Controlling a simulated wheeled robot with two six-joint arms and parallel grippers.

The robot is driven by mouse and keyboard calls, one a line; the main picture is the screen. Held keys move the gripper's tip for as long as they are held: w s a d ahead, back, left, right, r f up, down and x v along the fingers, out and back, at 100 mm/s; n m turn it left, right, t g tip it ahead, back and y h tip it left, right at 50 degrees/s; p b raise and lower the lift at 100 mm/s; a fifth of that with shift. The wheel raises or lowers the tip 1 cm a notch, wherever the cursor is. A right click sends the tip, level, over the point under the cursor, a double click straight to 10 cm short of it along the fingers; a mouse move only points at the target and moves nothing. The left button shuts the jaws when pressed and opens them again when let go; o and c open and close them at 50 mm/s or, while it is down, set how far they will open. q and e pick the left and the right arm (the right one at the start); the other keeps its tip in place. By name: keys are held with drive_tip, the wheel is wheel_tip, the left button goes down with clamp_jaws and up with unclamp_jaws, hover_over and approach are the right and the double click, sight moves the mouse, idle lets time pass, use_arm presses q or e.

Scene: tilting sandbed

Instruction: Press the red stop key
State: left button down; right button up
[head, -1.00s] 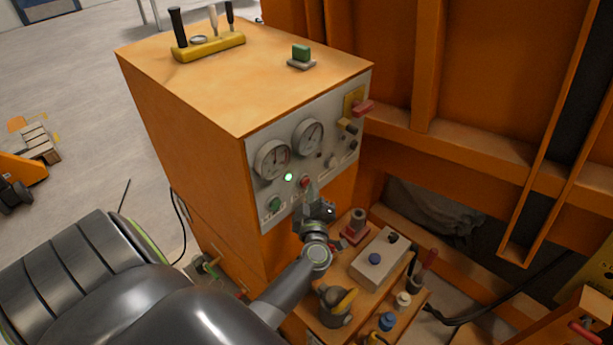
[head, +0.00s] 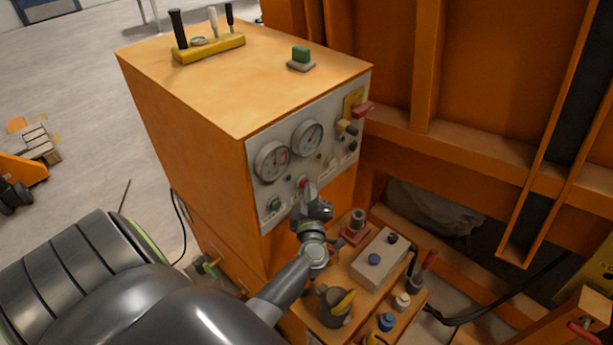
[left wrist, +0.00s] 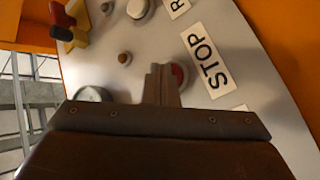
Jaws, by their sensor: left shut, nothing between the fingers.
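The red stop key (head: 304,182) sits low on the grey control panel (head: 338,150) of the orange cabinet. In the left wrist view the red key (left wrist: 180,75) shows beside the STOP label (left wrist: 208,62), partly hidden by my fingers. My left gripper (head: 308,187) is shut and empty, its tips at the key. They appear to touch it, but the contact itself is hidden. A small lamp (head: 289,180) left of the key is dark. My right gripper is not in view.
Two round gauges (head: 271,161) are above the key, and a green button (head: 274,204) is to its lower left. A red-handled switch (head: 363,109) juts out at the panel's upper right. A box with knobs (head: 381,258) and several small items stand below on a ledge.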

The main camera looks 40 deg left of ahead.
use_arm(q)
drive_tip(key=shift+d, duration=0.1)
drive_tip(key=shift+s+d, duration=0.1)
drive_tip(key=shift+d, duration=0.7)
drive_tip(key=d, duration=0.5)
drive_tip(key=shift+s, duration=0.2)
idle(0.7)
